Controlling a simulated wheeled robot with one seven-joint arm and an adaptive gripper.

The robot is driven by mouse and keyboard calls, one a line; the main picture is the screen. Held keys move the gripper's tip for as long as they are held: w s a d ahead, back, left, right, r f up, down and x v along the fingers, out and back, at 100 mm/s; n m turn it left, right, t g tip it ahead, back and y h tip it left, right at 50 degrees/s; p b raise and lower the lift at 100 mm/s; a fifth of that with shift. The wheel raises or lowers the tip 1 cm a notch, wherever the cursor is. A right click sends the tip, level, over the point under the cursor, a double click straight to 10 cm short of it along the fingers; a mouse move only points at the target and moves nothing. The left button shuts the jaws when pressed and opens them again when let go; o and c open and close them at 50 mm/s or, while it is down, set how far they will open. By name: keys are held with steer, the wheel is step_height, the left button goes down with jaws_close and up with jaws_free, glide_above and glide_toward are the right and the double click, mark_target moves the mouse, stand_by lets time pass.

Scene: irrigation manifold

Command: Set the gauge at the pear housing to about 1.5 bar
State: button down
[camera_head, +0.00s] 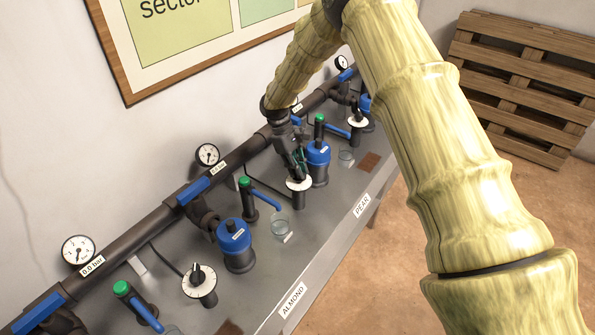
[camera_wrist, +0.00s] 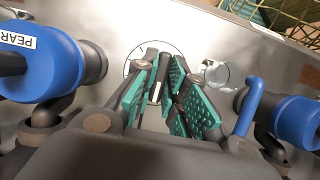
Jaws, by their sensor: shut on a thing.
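The pear housing is a blue-capped body (camera_head: 318,154) behind the PEAR label (camera_head: 362,205); in the wrist view its blue side with a PEAR tag (camera_wrist: 45,62) fills the left. Beside it is a white round dial plate (camera_head: 299,184) with a dark knob. My gripper (camera_head: 294,164) points down over this plate. In the wrist view my gripper (camera_wrist: 163,70) has its teal-padded fingers closed around the knob (camera_wrist: 156,90), which is mostly hidden between them.
The almond station has a blue housing (camera_head: 235,247) and a free dial knob (camera_head: 200,280). Gauges (camera_head: 207,155) and (camera_head: 80,250) stand along the dark pipe. A green-topped valve with a blue lever (camera_head: 263,198) and a glass cup (camera_head: 281,225) are near my gripper. A pallet (camera_head: 520,85) leans behind.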

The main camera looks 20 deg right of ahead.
steer(key=shift+w+m+y, duration=0.1)
steer(key=shift+m+y, duration=0.3)
steer(key=shift+m, duration=0.7)
steer(key=shift+r, duration=0.1)
steer(key=c, duration=1.5)
jaws_free()
steer(key=shift+o, duration=0.2)
steer(key=v, duration=1.2)
steer(key=shift+w, duration=0.15)
steer(key=shift+d, duration=0.1)
